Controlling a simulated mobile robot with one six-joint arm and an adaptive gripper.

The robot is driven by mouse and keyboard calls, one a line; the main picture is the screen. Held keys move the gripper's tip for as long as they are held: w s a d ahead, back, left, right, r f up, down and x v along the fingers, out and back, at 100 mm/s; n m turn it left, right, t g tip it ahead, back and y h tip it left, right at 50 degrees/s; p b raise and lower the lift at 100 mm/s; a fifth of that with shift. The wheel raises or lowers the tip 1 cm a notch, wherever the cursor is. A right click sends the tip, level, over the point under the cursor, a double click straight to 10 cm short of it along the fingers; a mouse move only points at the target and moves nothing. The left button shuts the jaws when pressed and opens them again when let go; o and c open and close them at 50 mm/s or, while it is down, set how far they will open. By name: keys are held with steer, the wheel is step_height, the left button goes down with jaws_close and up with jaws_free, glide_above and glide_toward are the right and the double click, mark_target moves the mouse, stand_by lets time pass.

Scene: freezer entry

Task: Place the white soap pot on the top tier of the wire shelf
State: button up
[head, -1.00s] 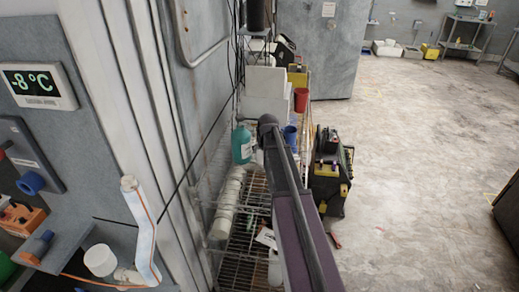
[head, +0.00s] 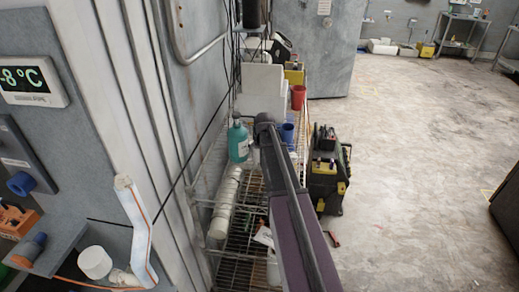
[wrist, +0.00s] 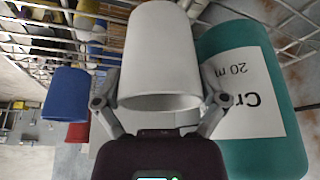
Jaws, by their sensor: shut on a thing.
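The white soap pot (wrist: 160,50) is between the two fingers of my gripper (wrist: 160,104) in the wrist view, and the gripper is shut on it. A teal bottle with a white label (wrist: 262,85) is close beside the pot on the right. The wire shelf (head: 240,272) stands along the grey wall in the head view, with wire tiers and items on it. The teal bottle shows there too (head: 238,145). My arm hides my gripper and most or all of the pot in the head view.
A blue cup (head: 287,133) and a red cup (head: 298,98) stand near my arm's end. White boxes (head: 260,85) stand behind. White pipe (head: 222,205) lies along the shelf's wall side. A black-and-yellow tool case (head: 327,180) stands at right.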

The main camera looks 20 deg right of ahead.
steer(key=o, duration=0.9)
steer(key=shift+f, duration=0.1)
steer(key=p+v, duration=1.1)
steer(key=v, duration=0.1)
steer(key=shift+r, duration=0.2)
steer(key=shift+s, duration=0.1)
stand_by(0.5)
steer(key=s+a+g, duration=0.1)
steer(key=s+a, duration=0.6)
steer(key=s+a+f+n+g, duration=0.1)
steer(key=s+a+g, duration=0.1)
steer(key=s+a, duration=0.5)
steer(key=s+a+n+g+y, duration=0.1)
steer(key=s+a, duration=0.6)
steer(key=shift+s+a+f, duration=0.1)
steer(key=shift+a+f, duration=0.15)
steer(key=shift+a, duration=0.1)
